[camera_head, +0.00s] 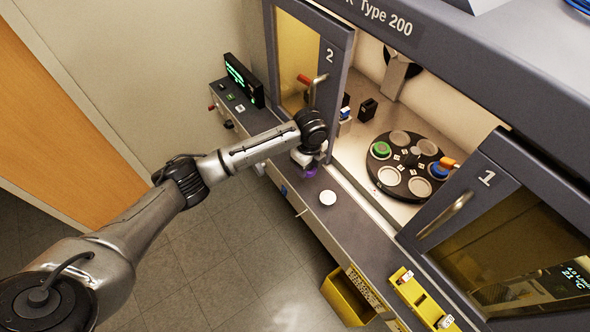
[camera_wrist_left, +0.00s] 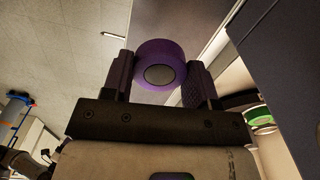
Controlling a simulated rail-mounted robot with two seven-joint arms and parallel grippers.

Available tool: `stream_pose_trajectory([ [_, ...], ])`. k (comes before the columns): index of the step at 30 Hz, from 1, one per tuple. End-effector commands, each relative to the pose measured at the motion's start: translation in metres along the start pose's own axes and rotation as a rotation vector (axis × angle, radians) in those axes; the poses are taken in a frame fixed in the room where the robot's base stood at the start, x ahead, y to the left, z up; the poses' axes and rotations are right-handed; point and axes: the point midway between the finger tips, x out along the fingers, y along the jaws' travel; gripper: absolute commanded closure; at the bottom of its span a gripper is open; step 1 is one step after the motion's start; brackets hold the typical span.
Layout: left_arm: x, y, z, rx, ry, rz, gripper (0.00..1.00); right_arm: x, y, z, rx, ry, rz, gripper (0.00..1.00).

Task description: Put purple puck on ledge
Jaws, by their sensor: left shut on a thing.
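My left gripper (camera_head: 309,168) is shut on the purple puck (camera_head: 311,173), above or at the grey ledge (camera_head: 285,175) along the machine's front. The left wrist view shows the purple puck (camera_wrist_left: 161,66) between the two dark fingers (camera_wrist_left: 160,80), with a grey round centre facing the camera. In the head view the gripper hides most of the puck. I cannot tell whether the puck touches the ledge. My right gripper is not in view.
A white puck (camera_head: 328,197) lies on the ledge close by. Door 2 (camera_head: 322,65) stands behind my wrist; door 1 (camera_head: 470,195) is right. Between them, the chamber holds a black turntable (camera_head: 408,150) with a green puck (camera_head: 381,150). A yellow bin (camera_head: 348,298) stands below.

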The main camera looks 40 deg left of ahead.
Motion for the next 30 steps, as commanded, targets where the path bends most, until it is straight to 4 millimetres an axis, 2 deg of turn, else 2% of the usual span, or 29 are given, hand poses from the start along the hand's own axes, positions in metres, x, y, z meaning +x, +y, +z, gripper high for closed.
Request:
stream_pose_trajectory([
  [1, 0.008, 0.001, 0.012, -0.005, -0.002, 0.003, 0.89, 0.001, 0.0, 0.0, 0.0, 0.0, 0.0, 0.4],
  [6, 0.027, 0.001, 0.045, -0.005, -0.001, 0.002, 0.89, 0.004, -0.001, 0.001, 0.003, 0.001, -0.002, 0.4],
  [12, 0.042, 0.001, 0.07, -0.004, -0.001, 0.0, 0.89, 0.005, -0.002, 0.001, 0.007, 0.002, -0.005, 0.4],
  [20, 0.048, 0.001, 0.078, -0.002, 0.0, 0.0, 0.89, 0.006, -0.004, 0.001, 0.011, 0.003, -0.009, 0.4],
  [30, 0.085, 0.001, 0.077, -0.002, 0.0, 0.001, 0.89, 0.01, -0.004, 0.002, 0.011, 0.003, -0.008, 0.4],
])
